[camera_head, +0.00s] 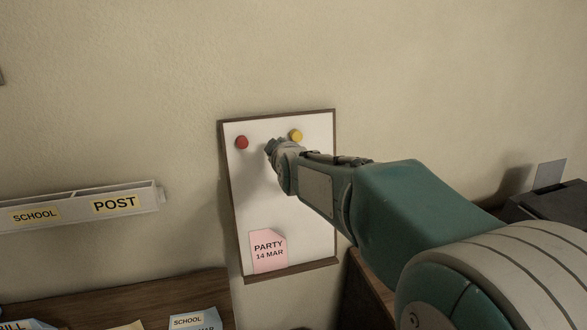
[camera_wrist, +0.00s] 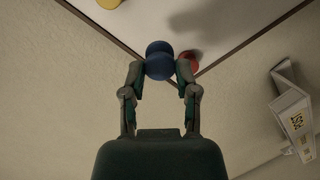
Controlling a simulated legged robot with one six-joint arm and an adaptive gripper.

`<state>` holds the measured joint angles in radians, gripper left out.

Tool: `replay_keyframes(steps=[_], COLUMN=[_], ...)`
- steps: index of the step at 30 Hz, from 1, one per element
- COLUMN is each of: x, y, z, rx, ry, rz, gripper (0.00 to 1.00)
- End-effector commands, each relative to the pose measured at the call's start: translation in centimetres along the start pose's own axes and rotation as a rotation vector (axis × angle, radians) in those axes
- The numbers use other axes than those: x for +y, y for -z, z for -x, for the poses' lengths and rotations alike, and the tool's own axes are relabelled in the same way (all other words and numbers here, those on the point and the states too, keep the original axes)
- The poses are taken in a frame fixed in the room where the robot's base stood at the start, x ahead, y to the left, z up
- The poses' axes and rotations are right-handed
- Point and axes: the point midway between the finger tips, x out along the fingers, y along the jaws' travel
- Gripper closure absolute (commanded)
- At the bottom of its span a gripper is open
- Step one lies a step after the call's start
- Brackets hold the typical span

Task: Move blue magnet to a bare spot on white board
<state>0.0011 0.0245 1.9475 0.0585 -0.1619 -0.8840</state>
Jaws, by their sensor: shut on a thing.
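The white board (camera_head: 287,205) hangs on the wall in a dark frame, and its upper part shows in the wrist view (camera_wrist: 150,15). My gripper (camera_wrist: 160,69) is shut on the blue magnet (camera_wrist: 160,58), which sits between its two fingertips. In the head view my gripper (camera_head: 274,148) is in front of the board's upper part, between the red and yellow magnets, and mostly hides the blue magnet. I cannot tell whether the blue magnet touches the board.
A red magnet (camera_head: 241,142) is at the board's upper left and a yellow magnet (camera_head: 296,135) at its upper middle right. A pink party card (camera_head: 268,255) is at the lower left. The board's left middle is bare. A labelled letter rack (camera_head: 80,204) is on the wall at left.

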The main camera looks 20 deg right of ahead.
Motion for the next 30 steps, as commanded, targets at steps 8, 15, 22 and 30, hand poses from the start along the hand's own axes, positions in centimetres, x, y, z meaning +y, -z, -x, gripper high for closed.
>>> replay_keyframes(steps=[8, 15, 22, 30], x=[0.1, 0.1, 0.1, 0.2], y=[0.4, 0.3, 0.4, 0.5], z=[0.3, -0.1, -2.0, -4.2], rx=[0.002, 0.002, 0.002, 0.002], ry=[0.004, 0.004, 0.003, 0.003], rz=[0.001, 0.012, 0.012, 0.012], gripper=[0.99, 0.99, 0.99, 0.99])
